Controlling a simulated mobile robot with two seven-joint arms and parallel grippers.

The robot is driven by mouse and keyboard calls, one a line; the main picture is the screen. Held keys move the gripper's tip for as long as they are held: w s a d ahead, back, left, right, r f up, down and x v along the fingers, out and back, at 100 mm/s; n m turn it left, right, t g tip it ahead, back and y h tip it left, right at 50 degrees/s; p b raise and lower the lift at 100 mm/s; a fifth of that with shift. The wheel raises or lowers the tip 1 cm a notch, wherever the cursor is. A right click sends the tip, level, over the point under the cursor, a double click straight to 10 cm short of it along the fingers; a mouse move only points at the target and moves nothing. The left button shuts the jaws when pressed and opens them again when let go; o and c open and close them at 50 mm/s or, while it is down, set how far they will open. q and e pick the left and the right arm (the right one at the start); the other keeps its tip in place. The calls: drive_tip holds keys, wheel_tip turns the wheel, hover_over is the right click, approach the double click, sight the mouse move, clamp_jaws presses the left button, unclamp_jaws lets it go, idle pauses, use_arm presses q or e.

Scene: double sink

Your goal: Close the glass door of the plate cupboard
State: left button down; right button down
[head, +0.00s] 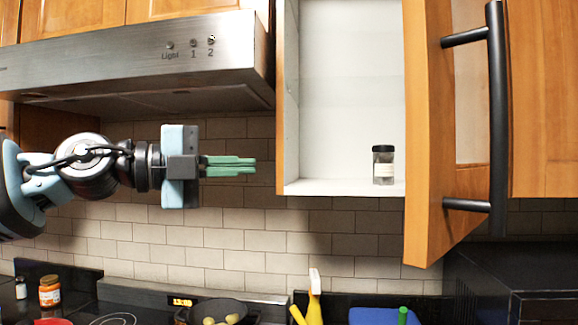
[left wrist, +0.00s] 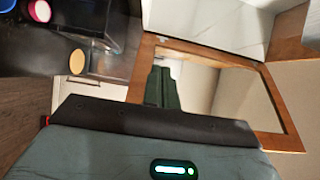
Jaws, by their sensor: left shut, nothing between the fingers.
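The glass door (head: 422,140) of the cupboard stands open on the right side, swung out toward me, with a wooden frame and a long black handle (head: 497,120). The cupboard's white inside (head: 345,90) is open to view. My left gripper (head: 254,166) is shut and empty, pointing right, left of the cupboard opening and apart from the door. In the left wrist view the green fingers (left wrist: 161,72) are together in front of the door's wooden frame (left wrist: 275,100) and glass pane. My right gripper is not in view.
A small dark-lidded jar (head: 383,165) stands inside the cupboard. A steel range hood (head: 140,65) is above and left of my left gripper. Below are a pan (head: 218,312), an orange jar (head: 50,290) and a yellow bottle (head: 314,305). A dark appliance (head: 515,280) sits lower right.

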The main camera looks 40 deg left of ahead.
use_arm(q)
drive_tip(key=x, duration=0.8)
drive_tip(key=shift+w, duration=0.15)
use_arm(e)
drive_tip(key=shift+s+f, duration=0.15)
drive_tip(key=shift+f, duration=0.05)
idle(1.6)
